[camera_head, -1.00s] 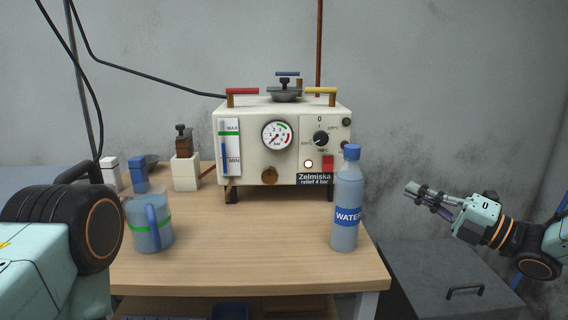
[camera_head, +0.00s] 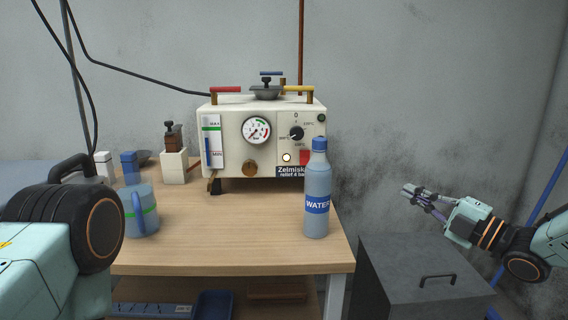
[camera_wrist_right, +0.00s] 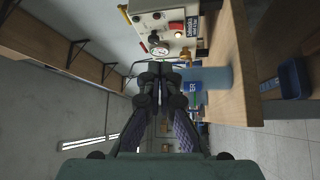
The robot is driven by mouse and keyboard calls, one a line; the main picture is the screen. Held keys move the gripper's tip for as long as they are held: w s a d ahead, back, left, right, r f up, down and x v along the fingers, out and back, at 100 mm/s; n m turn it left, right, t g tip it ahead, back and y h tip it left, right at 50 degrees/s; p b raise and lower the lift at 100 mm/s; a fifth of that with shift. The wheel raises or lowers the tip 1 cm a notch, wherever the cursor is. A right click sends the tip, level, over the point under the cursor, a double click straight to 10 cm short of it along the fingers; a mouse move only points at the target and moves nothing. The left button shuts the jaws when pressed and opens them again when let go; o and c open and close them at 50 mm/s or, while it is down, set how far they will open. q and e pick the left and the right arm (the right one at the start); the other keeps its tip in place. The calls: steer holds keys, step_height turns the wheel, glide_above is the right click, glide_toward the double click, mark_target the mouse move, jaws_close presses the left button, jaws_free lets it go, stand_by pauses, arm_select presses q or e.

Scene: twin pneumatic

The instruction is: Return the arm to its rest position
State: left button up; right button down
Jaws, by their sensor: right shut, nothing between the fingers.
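My right gripper (camera_head: 407,190) is shut and empty. In the head view it hangs in the air right of the table, above a dark grey cabinet, apart from everything. In the right wrist view its two fingers (camera_wrist_right: 158,80) meet in the middle. My left arm shows as a large joint at the left edge of the head view; its gripper is out of view. The water bottle (camera_head: 317,205) stands upright near the table's right edge, and part of it shows behind the fingers in the right wrist view (camera_wrist_right: 213,76).
The wooden table (camera_head: 240,255) bears a cream steam machine (camera_head: 232,150) with a gauge, a blue jug (camera_head: 143,212) with a green band, and a brown-topped white grinder (camera_head: 174,165). The grey cabinet (camera_head: 400,285) stands right of the table. Blue bins sit underneath.

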steer(key=s+a+f+m+g+h, duration=0.1)
steer(key=s+f+m+g+h, duration=0.2)
steer(key=f+m, duration=0.45)
steer(key=s+a+f+m+h+p, duration=0.1)
steer(key=s+f+m+h, duration=0.25)
steer(key=f+m, duration=0.35)
steer(key=s+a+f+m+g+h, duration=0.1)
steer(key=s+f+m+g+h, duration=0.2)
steer(key=f+m, duration=0.45)
steer(key=s+f+m+g+h, duration=0.1)
steer(key=s+f+g, duration=0.2)
steer(key=s, duration=0.8)
steer(key=s+a+f+g+h+p, duration=0.1)
steer(key=s+f+g, duration=0.2)
steer(key=s, duration=0.9)
steer(key=s+f+m+g+h+p, duration=0.1)
steer(key=s+f+g, duration=0.2)
steer(key=s+f, duration=0.4)
steer(key=s, duration=0.4)
steer(key=shift+s+a+f+m, duration=0.15)
steer(key=shift+a+f+m, duration=0.05)
steer(key=shift+a+m, duration=0.1)
